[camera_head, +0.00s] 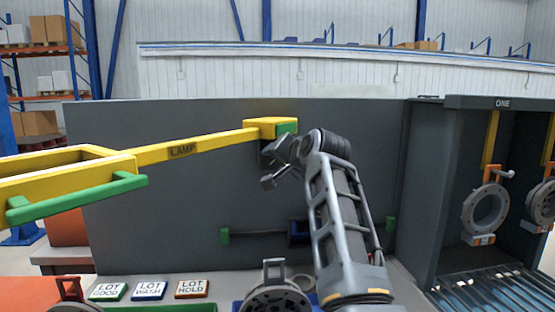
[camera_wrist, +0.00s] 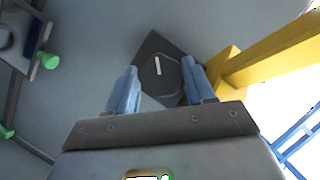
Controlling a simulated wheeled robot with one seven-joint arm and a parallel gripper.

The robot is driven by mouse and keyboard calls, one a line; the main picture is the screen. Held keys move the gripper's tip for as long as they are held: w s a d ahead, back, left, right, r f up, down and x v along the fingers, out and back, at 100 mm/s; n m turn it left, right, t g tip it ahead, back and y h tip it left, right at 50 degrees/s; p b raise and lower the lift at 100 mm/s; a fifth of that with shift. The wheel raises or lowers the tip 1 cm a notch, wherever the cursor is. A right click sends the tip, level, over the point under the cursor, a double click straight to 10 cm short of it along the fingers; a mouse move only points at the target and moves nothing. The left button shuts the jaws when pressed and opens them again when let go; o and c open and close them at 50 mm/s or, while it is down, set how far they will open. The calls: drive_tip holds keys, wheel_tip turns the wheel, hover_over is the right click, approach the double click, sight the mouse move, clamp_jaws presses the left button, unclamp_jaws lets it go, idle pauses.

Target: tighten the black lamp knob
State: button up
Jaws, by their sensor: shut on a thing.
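The black lamp knob (camera_wrist: 158,77) is a dark faceted piece with a white line on its face. My gripper (camera_wrist: 160,84) has one blue-grey finger on each side of it and is shut on it. In the head view my gripper (camera_head: 273,163) is at the wall end of the yellow lamp arm (camera_head: 205,146), which bears the label LAMP. There the knob is mostly hidden behind the fingers, below the yellow end block (camera_head: 262,123). In the wrist view the lamp arm (camera_wrist: 275,60) runs to the upper right.
A yellow frame with a green handle (camera_head: 80,200) reaches out at the left. A dark bar with green ends (camera_head: 255,233) is low on the grey panel (camera_head: 160,200). LOT signs (camera_head: 150,290) stand at the front. A bay marked ONE (camera_head: 502,103) with hanging rings is at right.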

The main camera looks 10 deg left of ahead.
drive_tip(key=m, duration=0.1)
drive_tip(key=m+y, duration=0.1)
drive_tip(key=m+y+b, duration=0.1)
drive_tip(key=m, duration=0.1)
drive_tip(key=shift+f, duration=0.25)
drive_tip(key=shift+t+y, duration=0.3)
idle(0.3)
drive_tip(key=o, duration=1)
drive_tip(key=shift+r, duration=0.15)
drive_tip(key=shift+o, duration=0.2)
drive_tip(key=b+v, duration=0.1)
drive_tip(key=v, duration=0.6)
drive_tip(key=shift+s+d, duration=0.2)
drive_tip(key=shift+s, duration=0.1)
